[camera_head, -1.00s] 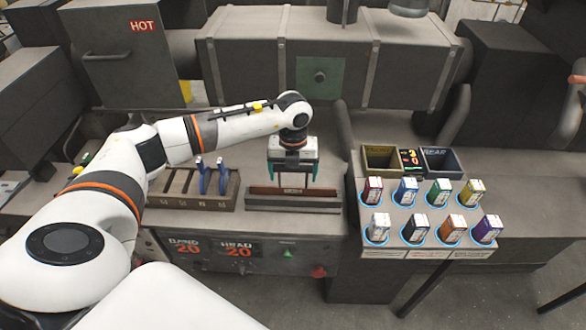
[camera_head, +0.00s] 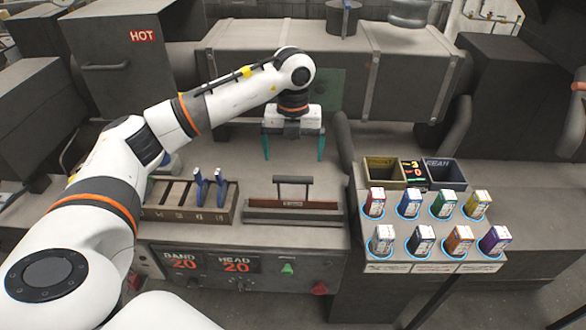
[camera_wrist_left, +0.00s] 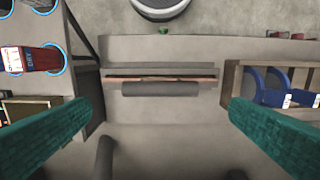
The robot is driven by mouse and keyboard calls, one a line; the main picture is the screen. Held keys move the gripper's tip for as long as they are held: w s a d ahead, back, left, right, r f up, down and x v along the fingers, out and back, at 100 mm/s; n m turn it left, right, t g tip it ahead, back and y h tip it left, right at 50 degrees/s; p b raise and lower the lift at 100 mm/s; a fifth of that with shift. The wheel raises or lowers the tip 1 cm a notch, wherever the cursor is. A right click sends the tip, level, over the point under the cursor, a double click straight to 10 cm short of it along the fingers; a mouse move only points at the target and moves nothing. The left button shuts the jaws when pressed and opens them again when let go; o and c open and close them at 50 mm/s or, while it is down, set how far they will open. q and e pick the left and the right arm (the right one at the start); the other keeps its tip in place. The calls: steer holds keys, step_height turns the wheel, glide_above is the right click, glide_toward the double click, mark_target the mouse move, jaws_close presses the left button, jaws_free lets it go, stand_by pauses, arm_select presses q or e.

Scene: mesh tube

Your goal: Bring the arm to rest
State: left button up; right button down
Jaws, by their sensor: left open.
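My left gripper (camera_head: 293,146) is open and empty, with its two green fingers pointing down above the back of the bench. Its fingers also show wide apart at both sides of the left wrist view (camera_wrist_left: 160,125). Below and in front of it stands a long slotted block with a dark upright handle (camera_head: 293,181); the handle shows as a grey bar in the left wrist view (camera_wrist_left: 160,89). The gripper is clear of the handle. My left arm (camera_head: 150,140) reaches in from the left. My right gripper is in neither view.
A wooden rack (camera_head: 190,200) with blue-handled tools stands left of the block. At right, a panel holds several coloured boxes (camera_head: 443,204) in blue-ringed spots, with two open bins (camera_head: 384,172) behind. A large grey machine body (camera_head: 400,90) stands behind the gripper.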

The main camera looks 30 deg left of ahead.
arm_select(q)
steer(key=shift+r, duration=0.6)
